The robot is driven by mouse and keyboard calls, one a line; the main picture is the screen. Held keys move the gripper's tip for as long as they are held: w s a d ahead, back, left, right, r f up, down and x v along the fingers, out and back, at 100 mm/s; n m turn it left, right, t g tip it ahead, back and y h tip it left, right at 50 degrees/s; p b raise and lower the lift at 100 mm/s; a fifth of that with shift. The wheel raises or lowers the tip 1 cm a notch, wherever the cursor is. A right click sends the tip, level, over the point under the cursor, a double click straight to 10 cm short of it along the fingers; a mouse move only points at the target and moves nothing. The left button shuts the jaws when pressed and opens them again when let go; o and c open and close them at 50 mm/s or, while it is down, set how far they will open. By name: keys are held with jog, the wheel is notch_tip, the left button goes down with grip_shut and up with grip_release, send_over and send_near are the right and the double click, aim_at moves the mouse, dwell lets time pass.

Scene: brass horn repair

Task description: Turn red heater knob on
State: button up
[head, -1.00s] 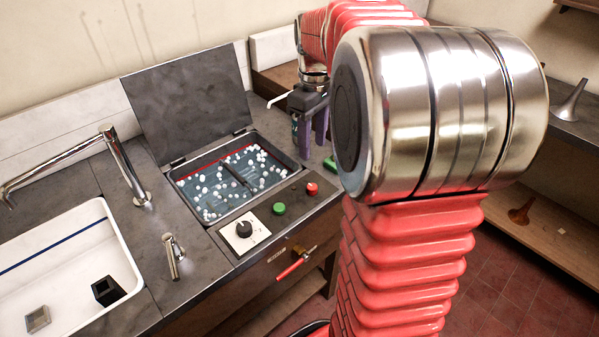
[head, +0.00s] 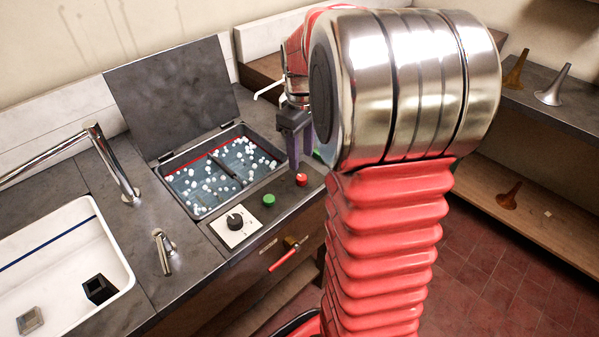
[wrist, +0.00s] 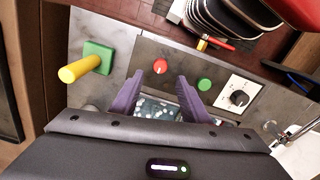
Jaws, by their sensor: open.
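The red knob (head: 302,179) sits on the dark countertop panel at the front right corner of the open basin, to the right of a green knob (head: 268,200). My gripper (head: 297,163) points down close to the red knob, with its purple fingers apart and empty. In the wrist view the red knob (wrist: 160,66) lies just beyond the gap between the fingertips (wrist: 160,79), with no contact visible. The green knob (wrist: 204,84) is right of the right finger there. My arm hides part of the gripper in the head view.
The basin (head: 205,212) with many white balls has its lid (head: 175,90) raised behind. A black dial (head: 236,222) on a white plate is left of the green knob. A red-handled valve (head: 284,260) juts from the front. A yellow peg (wrist: 80,68) stands on a green base.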

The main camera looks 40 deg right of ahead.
aim_at(301, 177)
notch_tip(301, 177, down, 7)
jog(key=shift+f, duration=0.1)
dwell(0.3)
jog(key=shift+c, duration=0.7)
jog(key=c, duration=0.9)
jog(key=shift+a, duration=0.15)
